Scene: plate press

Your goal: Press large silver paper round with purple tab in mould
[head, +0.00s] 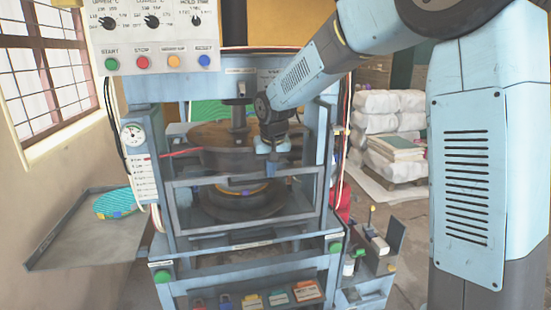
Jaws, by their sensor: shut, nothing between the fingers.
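The press stands in the middle of the head view, with a dark upper platen (222,160) above a lower mould (245,208). A gap separates the two. A small blue-purple tab (245,193) shows at the front of the mould, by a thin yellowish ring. The paper round it belongs to is mostly hidden, so I cannot tell its colour or size. My gripper (272,172) points down at the right front of the platen, near the grey guard frame (240,178). It is shut and empty. I cannot tell whether it touches the guard.
A teal patterned round (113,204) with a blue tab lies on the grey side tray (90,240) at left. The control panel (150,35) has green, red, orange and blue buttons. Green buttons (163,276) sit low on the front. White sacks (375,115) are stacked behind at right.

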